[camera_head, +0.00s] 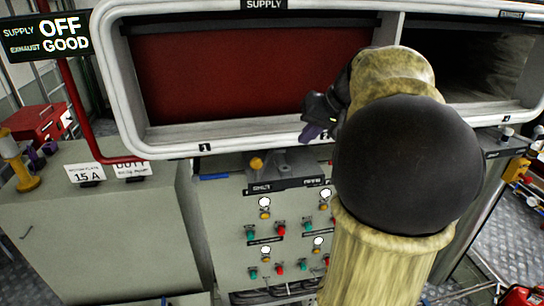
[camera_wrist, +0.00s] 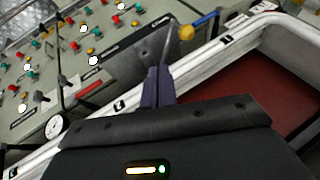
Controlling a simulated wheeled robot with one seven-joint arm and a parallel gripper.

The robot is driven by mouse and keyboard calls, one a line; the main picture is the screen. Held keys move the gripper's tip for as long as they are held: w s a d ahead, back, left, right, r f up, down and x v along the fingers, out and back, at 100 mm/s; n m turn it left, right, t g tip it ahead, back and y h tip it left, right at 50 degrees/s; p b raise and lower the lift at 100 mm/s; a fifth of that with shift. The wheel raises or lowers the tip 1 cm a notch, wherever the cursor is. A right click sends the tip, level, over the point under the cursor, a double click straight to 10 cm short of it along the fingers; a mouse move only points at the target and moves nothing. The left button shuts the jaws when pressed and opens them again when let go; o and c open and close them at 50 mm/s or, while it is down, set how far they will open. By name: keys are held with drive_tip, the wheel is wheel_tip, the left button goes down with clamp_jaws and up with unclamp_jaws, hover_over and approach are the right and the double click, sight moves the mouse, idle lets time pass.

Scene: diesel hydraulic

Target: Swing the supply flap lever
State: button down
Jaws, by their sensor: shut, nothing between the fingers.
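A yellow ball knob (camera_head: 256,163), which looks like the lever's end, sits just below the white frame of the supply opening in the head view. In the wrist view the yellow knob (camera_wrist: 186,32) lies beyond my fingertips, with a thin grey rod and a blue bar beside it. My gripper (camera_head: 316,128) is shut and empty, at the frame's lower edge, right of and above the knob. In the wrist view my gripper's dark fingers (camera_wrist: 158,86) are together, apart from the knob. The dark red panel (camera_head: 250,75) fills the supply opening. My arm hides the right of the controls.
The white frame (camera_head: 240,140) runs across below the opening. A control panel (camera_head: 225,230) with several coloured buttons stands beneath it. A sign (camera_head: 46,38) reads supply OFF, exhaust GOOD. A grey cabinet (camera_head: 100,230) stands at left. A gauge (camera_wrist: 55,127) shows in the wrist view.

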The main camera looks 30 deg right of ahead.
drive_tip(key=w+a+f+p, duration=0.5)
drive_tip(key=w+f, duration=0.2)
drive_tip(key=f, duration=0.2)
drive_tip(key=shift+a, duration=0.35)
drive_tip(key=shift+w, duration=0.1)
